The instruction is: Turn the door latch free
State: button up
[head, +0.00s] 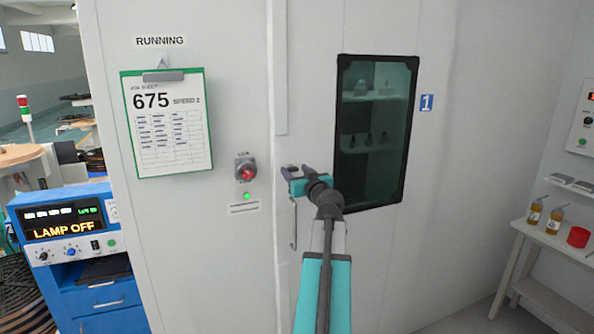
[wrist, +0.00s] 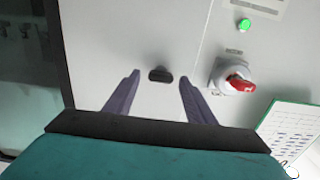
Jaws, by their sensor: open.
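The door latch is a small dark, rounded knob (wrist: 160,75) on the pale panel in the wrist view. It lies between my two fingertips as seen there, and I cannot tell how far ahead of them it is. My gripper (wrist: 159,80) is open, with a finger to each side of the latch and neither seen touching it. In the head view my gripper (head: 297,172) is in front of the door's left edge and hides the latch. The door (head: 440,200) looks closed and has a dark window (head: 375,130).
A red rotary switch (head: 246,172) with a green lamp is left of my gripper; it also shows in the wrist view (wrist: 235,85). A vertical door handle (head: 294,225) is just below my gripper. A clipboard (head: 168,120) hangs further left. A shelf (head: 555,240) stands at right.

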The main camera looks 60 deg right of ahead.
jog(key=c, duration=1)
jog(key=shift+d+r, duration=0.1)
jog(key=shift+d, duration=0.3)
jog(key=shift+c, duration=0.2)
jog(key=shift+a, duration=0.3)
